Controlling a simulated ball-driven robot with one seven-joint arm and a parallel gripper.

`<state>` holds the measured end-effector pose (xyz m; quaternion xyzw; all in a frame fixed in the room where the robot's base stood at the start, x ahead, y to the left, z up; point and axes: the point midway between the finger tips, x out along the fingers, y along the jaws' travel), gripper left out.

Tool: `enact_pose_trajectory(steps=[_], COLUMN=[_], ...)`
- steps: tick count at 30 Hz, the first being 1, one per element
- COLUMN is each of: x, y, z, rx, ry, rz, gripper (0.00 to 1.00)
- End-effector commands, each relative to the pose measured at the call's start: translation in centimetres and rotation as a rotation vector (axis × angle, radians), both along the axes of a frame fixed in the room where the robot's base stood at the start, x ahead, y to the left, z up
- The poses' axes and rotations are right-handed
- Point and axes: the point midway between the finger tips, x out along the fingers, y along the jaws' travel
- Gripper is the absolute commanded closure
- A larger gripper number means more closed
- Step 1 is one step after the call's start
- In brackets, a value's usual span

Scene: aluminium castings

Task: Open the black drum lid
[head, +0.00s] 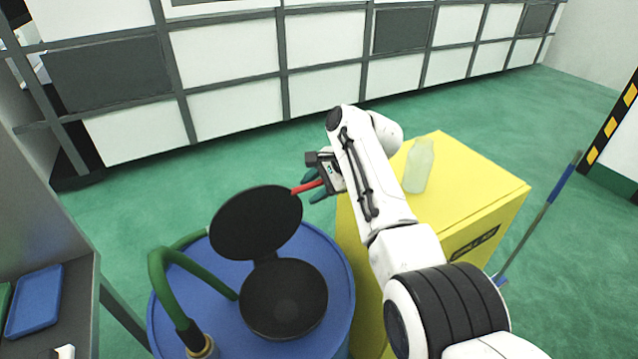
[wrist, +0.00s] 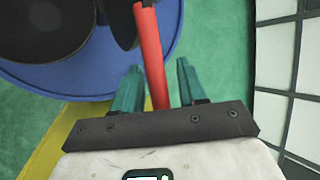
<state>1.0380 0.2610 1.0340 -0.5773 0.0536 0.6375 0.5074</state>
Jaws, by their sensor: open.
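The black drum lid (head: 257,222) stands raised and tilted up from its hinge on the blue drum (head: 338,275). The round black funnel top (head: 284,298) below it is uncovered. A red handle (head: 306,186) sticks out from the lid's upper right edge. My gripper (head: 316,190) is at the handle's outer end. In the wrist view the red handle (wrist: 152,60) runs between the two green fingers, which stand apart with gaps on both sides. The lid (wrist: 122,20) shows there only in part, at the top.
A green hose (head: 165,275) with a brass fitting rises from the drum's left side. A yellow cabinet (head: 465,190) with a pale bottle (head: 418,165) on it stands right of the drum, under my arm. Green floor is free behind the drum. A dark bench (head: 75,310) is at left.

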Motion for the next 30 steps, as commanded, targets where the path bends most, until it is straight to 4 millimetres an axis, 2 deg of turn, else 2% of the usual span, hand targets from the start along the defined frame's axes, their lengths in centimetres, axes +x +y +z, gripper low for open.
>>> enact_pose_trajectory(steps=[8, 21, 30], x=[-0.4, -1.7, -1.9], y=[-1.5, -5.7, -6.3], z=[2.1, 7.6, 8.4], rx=[0.002, 0.0, -0.001], ry=[-0.002, -0.001, 0.001], rz=[-0.001, -0.001, 0.0], gripper=[0.58, 0.58, 0.58])
